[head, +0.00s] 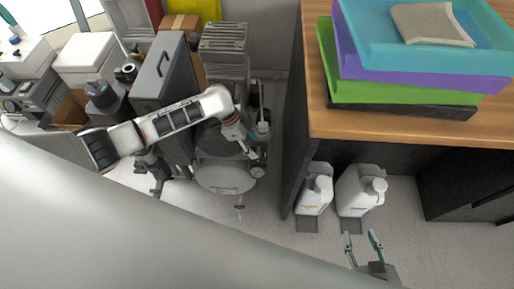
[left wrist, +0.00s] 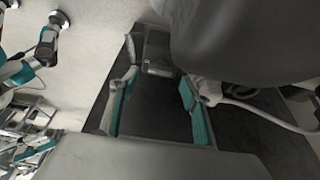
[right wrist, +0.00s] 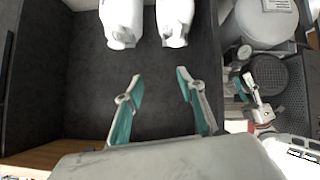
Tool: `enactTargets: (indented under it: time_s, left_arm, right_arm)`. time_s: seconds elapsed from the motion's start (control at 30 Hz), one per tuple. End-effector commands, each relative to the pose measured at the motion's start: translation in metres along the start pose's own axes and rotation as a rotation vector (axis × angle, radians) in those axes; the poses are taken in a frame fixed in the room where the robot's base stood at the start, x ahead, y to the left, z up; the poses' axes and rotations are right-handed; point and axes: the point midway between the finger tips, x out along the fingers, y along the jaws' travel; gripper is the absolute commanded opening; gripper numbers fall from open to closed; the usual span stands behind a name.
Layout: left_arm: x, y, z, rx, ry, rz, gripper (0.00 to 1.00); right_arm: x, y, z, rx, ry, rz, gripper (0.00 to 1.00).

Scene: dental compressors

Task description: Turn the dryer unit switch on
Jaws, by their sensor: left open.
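The compressor and dryer equipment (head: 225,178) stands on the floor left of the wooden desk, with a round light tank at its front. My left gripper (head: 256,152) is beside it, partly hidden by my arm in the head view. In the left wrist view my left gripper (left wrist: 155,108) is open and empty, its teal pads apart. A small grey box (left wrist: 159,55) shows beyond and between its fingers; I cannot tell if the dryer switch is on it. My right gripper (head: 361,247) is open and empty in front of the white jugs, seen also in the right wrist view (right wrist: 160,100).
Two white jugs, one left (head: 316,190) and one right (head: 359,192), stand under the wooden desk (head: 400,124). Stacked coloured trays (head: 350,62) lie on top. A tall grey cabinet (head: 162,85) stands left of the equipment. A hose (left wrist: 265,115) runs near my left gripper.

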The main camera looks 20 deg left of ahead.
Motion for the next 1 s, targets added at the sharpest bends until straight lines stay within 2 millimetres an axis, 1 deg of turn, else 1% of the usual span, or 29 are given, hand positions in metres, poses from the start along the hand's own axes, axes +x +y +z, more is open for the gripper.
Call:
enactTargets:
  time_s: [0.03,0.2,0.33,0.6,0.67,0.7,0.73,0.77,1.0]
  left_arm:
    - [0.013,0.003,0.003,-0.003,-0.002,0.007,0.47]
    - [0.030,0.001,0.002,-0.003,-0.001,0.003,0.47]
    - [0.035,0.001,0.001,-0.001,0.000,0.001,0.47]
    - [0.035,-0.001,0.000,0.000,0.000,-0.002,0.47]
    - [0.035,-0.001,0.000,0.000,0.000,-0.002,0.32]
    - [0.035,-0.001,0.000,0.000,0.000,-0.002,0.21]
    - [0.035,-0.001,0.000,0.000,0.000,-0.002,0.13]
    - [0.035,-0.001,0.000,0.000,0.000,-0.002,0.09]
    - [0.034,-0.001,0.000,-0.006,0.000,-0.005,0.09]
  right_arm:
    - [0.002,-0.002,0.004,0.000,-0.003,-0.003,0.39]
    - [0.003,-0.003,0.000,-0.001,0.006,-0.006,0.39]
    - [0.004,-0.003,-0.001,-0.002,0.010,-0.006,0.39]
    - [0.004,-0.002,-0.003,-0.002,0.012,-0.006,0.39]
    - [0.004,-0.002,-0.003,-0.002,0.012,-0.006,0.39]
    - [0.004,-0.002,-0.003,-0.002,0.012,-0.006,0.39]
    - [0.004,-0.002,-0.003,-0.002,0.012,-0.006,0.39]
    - [0.004,-0.002,-0.003,-0.002,0.012,-0.006,0.39]
    - [0.003,-0.001,-0.005,-0.003,0.015,-0.005,0.39]
